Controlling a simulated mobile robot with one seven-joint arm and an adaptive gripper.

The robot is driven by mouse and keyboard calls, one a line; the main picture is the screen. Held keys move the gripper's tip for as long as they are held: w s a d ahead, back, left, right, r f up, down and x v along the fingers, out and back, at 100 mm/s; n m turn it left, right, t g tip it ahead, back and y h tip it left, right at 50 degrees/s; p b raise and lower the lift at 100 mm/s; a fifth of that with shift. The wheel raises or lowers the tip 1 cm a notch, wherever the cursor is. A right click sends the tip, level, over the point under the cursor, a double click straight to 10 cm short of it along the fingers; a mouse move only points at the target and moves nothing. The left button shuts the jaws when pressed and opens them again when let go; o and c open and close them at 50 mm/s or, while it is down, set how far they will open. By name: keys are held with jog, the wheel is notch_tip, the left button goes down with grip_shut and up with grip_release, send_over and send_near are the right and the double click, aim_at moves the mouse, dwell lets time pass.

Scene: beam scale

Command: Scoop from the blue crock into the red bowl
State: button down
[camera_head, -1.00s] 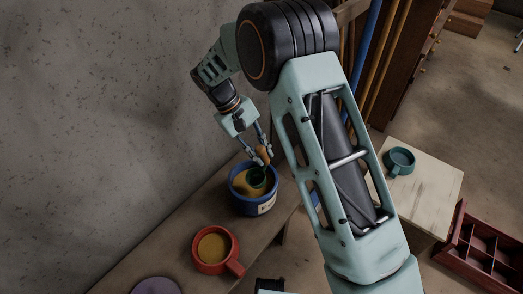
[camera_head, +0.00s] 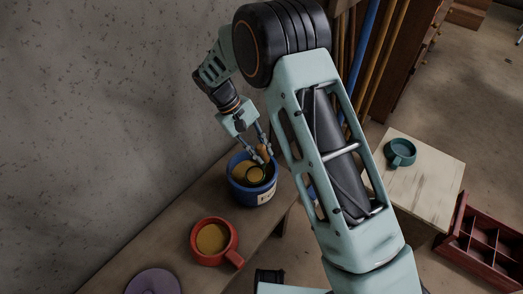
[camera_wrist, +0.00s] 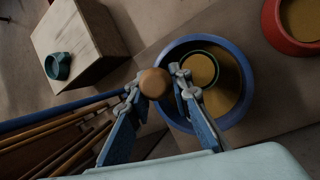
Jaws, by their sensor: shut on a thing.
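The blue crock (camera_head: 243,198) stands on the bench and holds an ochre material; it also shows in the wrist view (camera_wrist: 232,119). The red bowl (camera_head: 230,256), with a side handle, stands nearer me on the same bench and holds ochre material too. It shows at the top right of the wrist view (camera_wrist: 279,38). My gripper (camera_head: 265,158) is above the crock, shut on the wooden handle (camera_wrist: 154,84) of a scoop. The scoop's dark green cup (camera_wrist: 216,63) is inside the crock and has ochre material in it. How deep the cup sits is unclear.
A purple round thing (camera_head: 154,283) lies on the bench (camera_head: 180,222) near the bowl. A teal mug (camera_head: 400,153) stands on a pale wooden block (camera_head: 428,187) at the right. A red compartmented crate (camera_head: 485,240) is on the floor. Poles (camera_head: 385,60) stand behind my arm.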

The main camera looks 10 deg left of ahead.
jog(key=shift+a+r+n+g+y+p, duration=0.1)
jog(key=shift+r+g+y+p, duration=0.3)
jog(key=shift+r+p, duration=1.65)
jog(key=shift+d+r+n+g+y+p, duration=0.1)
jog(key=shift+r+g+y+p, duration=0.3)
jog(key=shift+r+p, duration=1.6)
jog(key=shift+a+r+n+g+y+p, duration=0.1)
jog(key=shift+r+g+y+p, duration=0.25)
jog(key=shift+r+p, duration=1.7)
jog(key=shift+r+b, duration=0.25)
jog(key=shift+b, duration=0.1)
jog(key=c, duration=2.3)
grip_release()
grip_shut()
